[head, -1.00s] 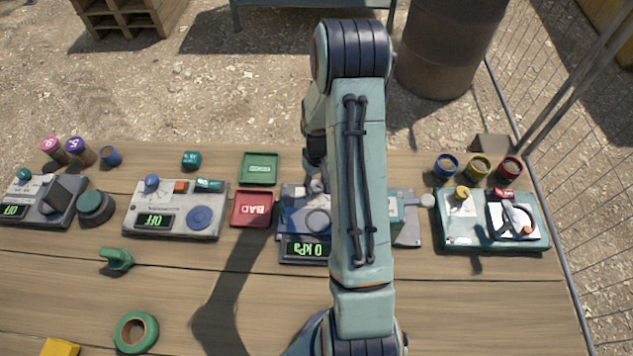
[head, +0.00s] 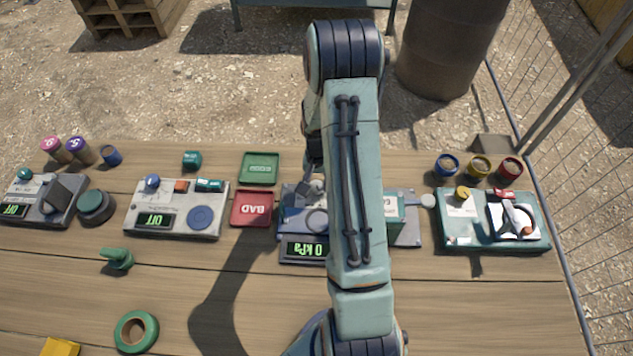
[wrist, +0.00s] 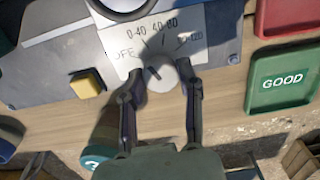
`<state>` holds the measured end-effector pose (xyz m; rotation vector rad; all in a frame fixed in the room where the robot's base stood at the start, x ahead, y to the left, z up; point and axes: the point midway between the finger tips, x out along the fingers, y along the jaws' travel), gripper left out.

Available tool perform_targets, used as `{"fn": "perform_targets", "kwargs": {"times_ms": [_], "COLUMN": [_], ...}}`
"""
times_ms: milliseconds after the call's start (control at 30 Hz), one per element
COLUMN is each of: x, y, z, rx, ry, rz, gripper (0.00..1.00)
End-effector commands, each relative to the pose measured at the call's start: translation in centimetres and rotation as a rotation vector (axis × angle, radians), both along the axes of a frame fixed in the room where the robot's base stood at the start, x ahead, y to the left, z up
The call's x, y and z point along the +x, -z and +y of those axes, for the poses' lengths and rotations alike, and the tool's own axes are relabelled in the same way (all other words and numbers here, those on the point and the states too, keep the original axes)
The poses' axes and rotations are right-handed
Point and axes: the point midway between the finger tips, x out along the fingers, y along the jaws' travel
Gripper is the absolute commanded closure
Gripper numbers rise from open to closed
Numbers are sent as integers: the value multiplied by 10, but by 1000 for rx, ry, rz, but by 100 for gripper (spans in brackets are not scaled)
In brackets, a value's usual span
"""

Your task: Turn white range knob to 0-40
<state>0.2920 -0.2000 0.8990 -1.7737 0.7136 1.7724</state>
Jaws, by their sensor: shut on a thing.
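The white range knob (wrist: 163,76) sits on the blue-grey pressure unit (wrist: 60,65) in the wrist view. A white dial plate (wrist: 150,52) behind it is marked OFF, 0-40, 40-80 and a partly covered range ending in 120. My gripper (wrist: 161,84) is shut on the knob, with one finger at each side. The dark mark on the knob points up and left, toward the OFF and 0-40 side; its exact setting is hard to tell. In the head view my arm hides the knob, and the display (head: 307,249) reads 0 kPa.
A yellow button (wrist: 87,83) is left of the knob in the wrist view. The green GOOD tray (wrist: 282,82) and red BAD tray (head: 252,208) lie beside the unit. Other instrument units (head: 178,209) (head: 493,222) stand at both sides. The front table is mostly clear.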

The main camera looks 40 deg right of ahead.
Motion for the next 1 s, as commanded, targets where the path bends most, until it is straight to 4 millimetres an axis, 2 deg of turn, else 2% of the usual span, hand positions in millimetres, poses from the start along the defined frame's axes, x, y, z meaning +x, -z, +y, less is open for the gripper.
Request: {"fn": "perform_targets", "kwargs": {"times_ms": [600,633,700,1000], "x": [-1,-1,-1,0], "y": [1,1,1,-1], "z": [0,0,0,0], "rx": [1,1,1,0], "ry": [46,46,46,45], "rz": [2,2,2,0], "gripper": [100,56,39,39]}}
